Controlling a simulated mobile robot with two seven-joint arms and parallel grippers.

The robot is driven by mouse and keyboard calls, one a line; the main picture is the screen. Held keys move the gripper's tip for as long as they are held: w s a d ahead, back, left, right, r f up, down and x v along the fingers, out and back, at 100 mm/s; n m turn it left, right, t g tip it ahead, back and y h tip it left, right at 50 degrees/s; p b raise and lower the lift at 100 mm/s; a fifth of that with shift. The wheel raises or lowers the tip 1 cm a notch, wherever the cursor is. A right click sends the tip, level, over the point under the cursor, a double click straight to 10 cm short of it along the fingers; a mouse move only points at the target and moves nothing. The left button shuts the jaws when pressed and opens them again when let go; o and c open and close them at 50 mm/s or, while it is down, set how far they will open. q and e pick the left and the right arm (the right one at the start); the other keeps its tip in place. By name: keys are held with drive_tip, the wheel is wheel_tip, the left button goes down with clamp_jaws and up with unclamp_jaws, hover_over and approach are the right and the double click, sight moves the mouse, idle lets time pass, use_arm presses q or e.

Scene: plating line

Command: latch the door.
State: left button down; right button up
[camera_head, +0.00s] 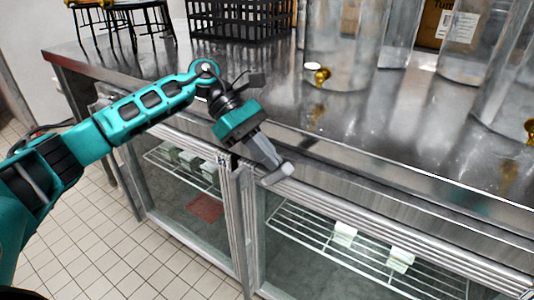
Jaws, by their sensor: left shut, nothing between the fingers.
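A steel undercounter cabinet has a left glass door (185,225) and a right glass door (330,275). Upright metal frames (245,225) stand between the two panes. I cannot make out a latch, nor tell whether either door is fully closed. My left gripper (277,173) comes in from the left over the counter and points down at the front edge, near the top of the frames between the doors. It is shut and empty. Whether its tips touch the cabinet is unclear, and they hide a small part of it. My right gripper is not in view.
Several glass dispensers with brass taps (340,45) stand on the steel counter (400,125) at the right. A black crate (235,22) sits at the back. Wire shelves (350,240) inside hold small pale blocks. Tiled floor (105,250) lies open at the left.

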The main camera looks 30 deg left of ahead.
sight(289, 172)
use_arm(q)
drive_tip(key=shift+d+r+y+p, duration=0.15)
drive_tip(key=shift+d+y+p, duration=0.15)
drive_tip(key=shift+y, duration=0.2)
drive_tip(key=shift+s+d+r+y+p, duration=0.15)
drive_tip(key=shift+d+y+p, duration=0.6)
drive_tip(key=shift+y, duration=0.45)
drive_tip(key=shift+d+y+p, duration=0.3)
drive_tip(key=shift+y+p, duration=0.05)
drive_tip(key=shift+y, duration=0.55)
drive_tip(key=shift+d+f+y, duration=0.2)
drive_tip(key=shift+f+y, duration=0.1)
drive_tip(key=shift+y, duration=0.2)
drive_tip(key=shift+d+f+b, duration=0.55)
drive_tip(key=shift+d+b, duration=0.05)
drive_tip(key=shift+d, duration=0.1)
drive_tip(key=shift+s+d+f, duration=0.2)
wheel_tip(289, 172, up, 5)
drive_tip(key=p, duration=0.2)
drive_tip(key=shift+w+f+p, duration=0.15)
drive_tip(key=shift+p, duration=0.25)
wheel_tip(289, 172, up, 10)
drive_tip(key=p, duration=0.1)
drive_tip(key=shift+a, duration=0.1)
